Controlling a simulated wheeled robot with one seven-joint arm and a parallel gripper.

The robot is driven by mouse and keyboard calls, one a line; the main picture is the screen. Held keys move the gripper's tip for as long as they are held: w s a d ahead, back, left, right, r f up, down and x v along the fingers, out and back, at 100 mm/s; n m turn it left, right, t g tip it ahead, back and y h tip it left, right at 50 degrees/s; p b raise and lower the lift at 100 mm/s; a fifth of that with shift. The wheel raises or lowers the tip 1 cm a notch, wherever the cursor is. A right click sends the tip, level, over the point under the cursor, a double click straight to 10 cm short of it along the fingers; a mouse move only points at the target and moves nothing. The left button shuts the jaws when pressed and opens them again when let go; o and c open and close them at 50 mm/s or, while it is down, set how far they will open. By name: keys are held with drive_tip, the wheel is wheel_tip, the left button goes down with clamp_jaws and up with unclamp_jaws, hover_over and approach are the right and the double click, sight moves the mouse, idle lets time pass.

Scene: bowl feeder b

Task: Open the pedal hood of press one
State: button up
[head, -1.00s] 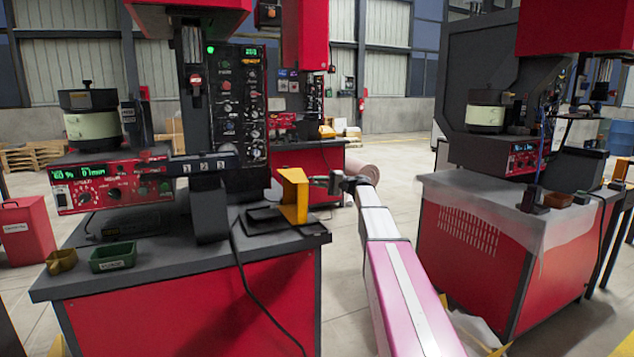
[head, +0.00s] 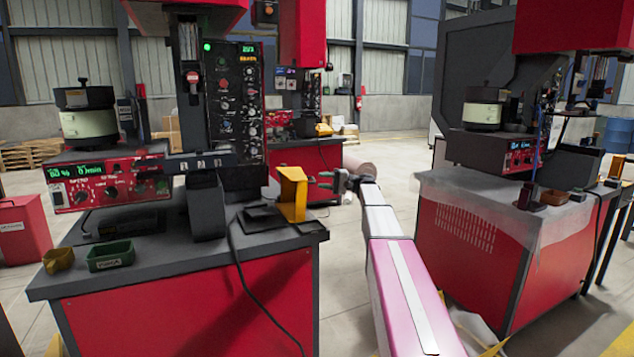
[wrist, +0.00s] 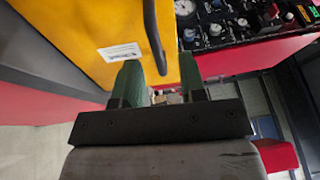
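The yellow pedal hood (head: 293,196) stands upright over the dark pedal plate (head: 262,218) on the right end of press one's bench. Its face with a white label shows close up in the wrist view (wrist: 92,38). A dark curved handle (wrist: 152,35) runs down that face. My gripper (head: 318,180) is just right of the hood in the head view. In the wrist view its two green fingers (wrist: 160,72) are apart, and the handle's lower end shows between their tips. I cannot tell whether they touch it.
A second press bench (head: 465,250) stands right, with open floor between.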

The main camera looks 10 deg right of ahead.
drive_tip(key=d, duration=0.7)
drive_tip(key=shift+s+d+f, duration=0.25)
drive_tip(key=shift+s+f, duration=0.15)
